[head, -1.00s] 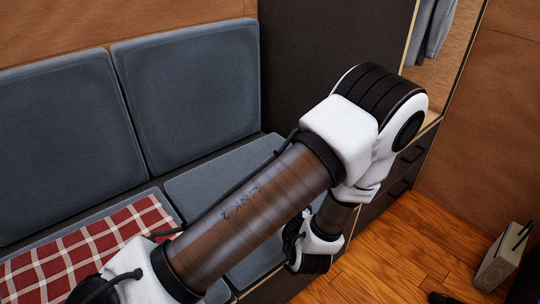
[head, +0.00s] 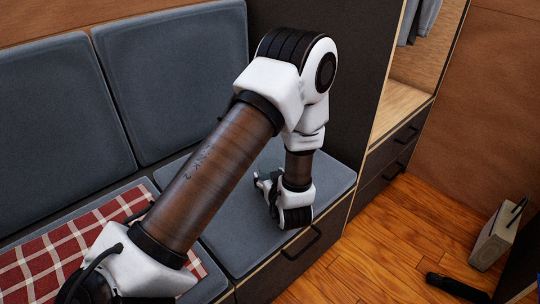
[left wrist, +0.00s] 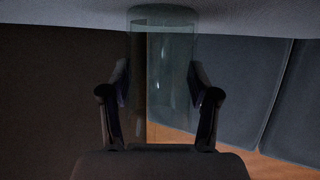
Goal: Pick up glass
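A clear glass (left wrist: 165,75) shows in the middle of the left wrist view, its end at the top of the picture against a grey cushion surface. My left gripper (left wrist: 160,75) has one finger at each side of the glass. The fingers stand apart and look open; contact with the glass cannot be made out. In the head view, my left gripper (head: 262,182) is low over the grey seat cushion (head: 325,180), pointing left. I cannot make out the glass in the head view. My right gripper is out of view.
Grey back cushions (head: 170,75) stand behind the seat. A red checked cloth (head: 65,250) lies on the seat at left. Drawers (head: 385,165) and an open wardrobe stand at right. A pale box (head: 495,238) and a dark object (head: 458,288) are on the wooden floor.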

